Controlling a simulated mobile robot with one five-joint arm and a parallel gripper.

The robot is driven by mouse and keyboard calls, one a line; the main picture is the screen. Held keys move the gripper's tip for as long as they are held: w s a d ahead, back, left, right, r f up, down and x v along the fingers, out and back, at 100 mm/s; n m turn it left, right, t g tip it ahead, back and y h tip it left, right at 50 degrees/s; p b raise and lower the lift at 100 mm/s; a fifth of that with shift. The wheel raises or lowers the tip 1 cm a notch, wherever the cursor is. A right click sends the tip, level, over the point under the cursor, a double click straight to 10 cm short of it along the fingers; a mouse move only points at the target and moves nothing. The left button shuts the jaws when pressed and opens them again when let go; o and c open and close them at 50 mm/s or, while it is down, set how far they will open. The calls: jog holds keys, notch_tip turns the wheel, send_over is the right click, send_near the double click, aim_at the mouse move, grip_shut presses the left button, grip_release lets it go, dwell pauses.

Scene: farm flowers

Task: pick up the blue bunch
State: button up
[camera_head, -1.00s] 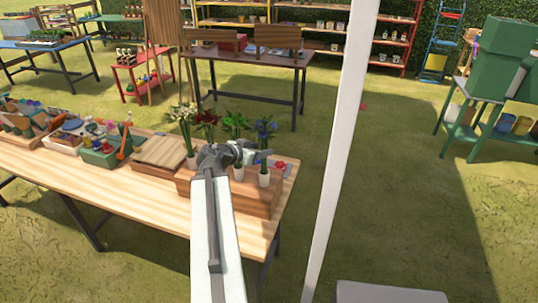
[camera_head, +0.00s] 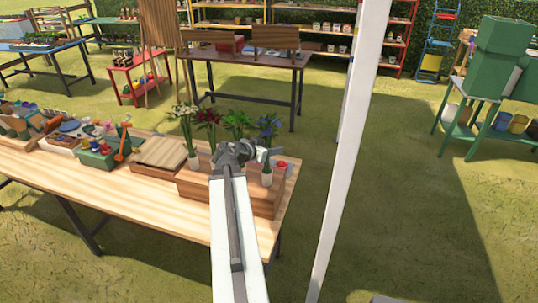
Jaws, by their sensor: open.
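The blue bunch (camera_head: 268,126) stands upright in a small white pot or sleeve (camera_head: 266,175) at the right end of a wooden box (camera_head: 262,201) on the wooden table. My gripper (camera_head: 262,154) is open in front of the blue bunch, at about the height of its stems. Its fingers overlap the stems in the picture; I cannot tell whether they are around or touching them. To the left in the same row stand a white bunch (camera_head: 185,118), a dark red bunch (camera_head: 209,118) and a green bunch (camera_head: 236,121). My gripper hides the lower part of the green one.
The wooden table (camera_head: 120,190) also bears a wooden crate (camera_head: 160,153), a green toolbox (camera_head: 98,158) and other trays at left. A white post (camera_head: 345,150) stands close on the right. A red item (camera_head: 282,164) lies behind the box.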

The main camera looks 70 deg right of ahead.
grip_shut()
jog(key=shift+r, duration=0.1)
